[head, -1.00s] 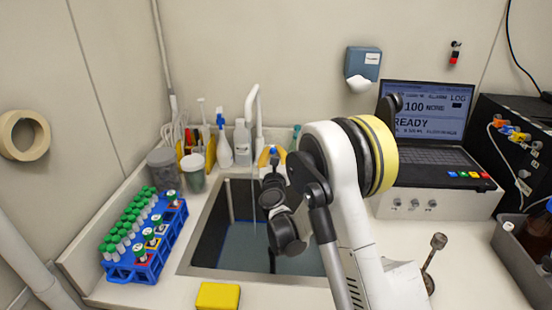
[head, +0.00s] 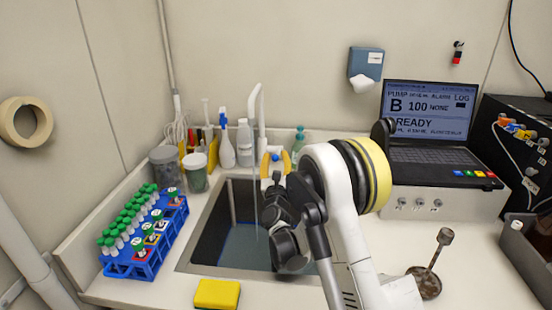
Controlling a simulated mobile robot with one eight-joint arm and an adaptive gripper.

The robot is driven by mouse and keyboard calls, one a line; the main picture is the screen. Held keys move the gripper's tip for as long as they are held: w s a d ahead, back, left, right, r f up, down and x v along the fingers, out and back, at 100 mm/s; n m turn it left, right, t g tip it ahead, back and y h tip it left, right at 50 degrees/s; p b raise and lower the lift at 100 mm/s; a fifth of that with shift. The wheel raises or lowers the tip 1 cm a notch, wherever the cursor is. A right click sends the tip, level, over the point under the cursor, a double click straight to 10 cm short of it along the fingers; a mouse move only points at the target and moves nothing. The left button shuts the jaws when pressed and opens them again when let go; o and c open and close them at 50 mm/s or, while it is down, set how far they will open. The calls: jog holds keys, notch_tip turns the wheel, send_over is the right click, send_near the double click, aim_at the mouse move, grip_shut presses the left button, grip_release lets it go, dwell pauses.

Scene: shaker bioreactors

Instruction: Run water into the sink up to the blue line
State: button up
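The sink (head: 199,268) is a dark basin set in the counter. Bluish water (head: 243,248) covers its bottom. The white gooseneck tap (head: 261,110) stands at its back edge, and a thin stream (head: 256,205) seems to fall from it into the basin. My gripper (head: 275,160) is at the back of the sink, just right of the tap. Its two yellow fingers look apart, with a small blue knob (head: 276,157) showing between them; I cannot tell if they touch it. My arm hides the basin's right side.
A blue rack (head: 142,262) of green-capped tubes stands left of the sink. A yellow sponge (head: 217,294) lies at its front edge. Bottles (head: 227,150) and cups (head: 196,172) stand behind. A laptop (head: 427,120) and a rusty rod on a round base (head: 432,272) are at right.

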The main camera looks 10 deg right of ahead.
jog(key=v, duration=0.7)
jog(key=shift+s, duration=0.2)
